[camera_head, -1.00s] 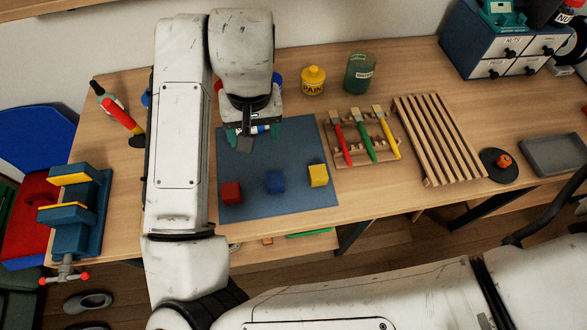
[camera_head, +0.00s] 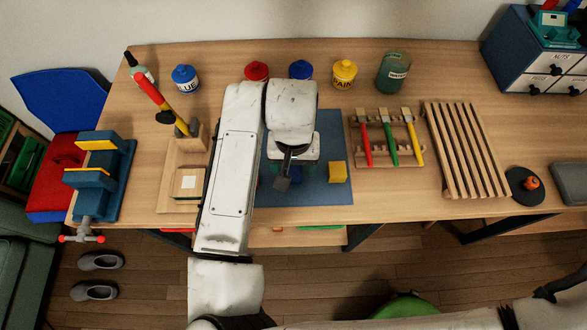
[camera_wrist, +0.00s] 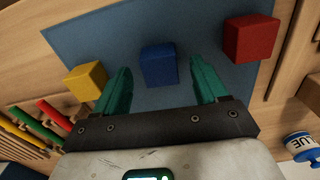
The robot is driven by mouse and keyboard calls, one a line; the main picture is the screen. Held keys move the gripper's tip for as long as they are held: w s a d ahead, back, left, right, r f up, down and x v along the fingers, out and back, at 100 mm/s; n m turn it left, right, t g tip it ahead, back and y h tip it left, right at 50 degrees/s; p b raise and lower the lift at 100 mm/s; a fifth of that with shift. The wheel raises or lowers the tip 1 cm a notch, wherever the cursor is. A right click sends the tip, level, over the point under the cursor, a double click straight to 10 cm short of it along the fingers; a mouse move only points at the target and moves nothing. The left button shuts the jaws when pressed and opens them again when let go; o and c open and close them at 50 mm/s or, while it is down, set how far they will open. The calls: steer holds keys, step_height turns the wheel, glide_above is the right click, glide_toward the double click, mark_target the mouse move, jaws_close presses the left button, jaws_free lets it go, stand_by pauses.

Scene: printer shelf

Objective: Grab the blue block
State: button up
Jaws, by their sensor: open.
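The blue block (camera_wrist: 158,65) lies on the blue-grey mat (camera_wrist: 125,20), and in the wrist view it shows between the two green fingers. My gripper (camera_wrist: 161,67) is open, with one finger on each side of the block; whether they touch it I cannot tell. The red block (camera_wrist: 250,38) lies at right in the wrist view.
A brush rack (camera_head: 385,150) and a slatted wooden rack (camera_head: 465,150) stand right of the mat. Paint jars (camera_head: 345,73) line the back. A wooden stand with a hammer (camera_head: 185,165) and a blue vise (camera_head: 100,180) are at left.

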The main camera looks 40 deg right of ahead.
steer(key=shift+f, duration=1.1)
steer(key=c, duration=1)
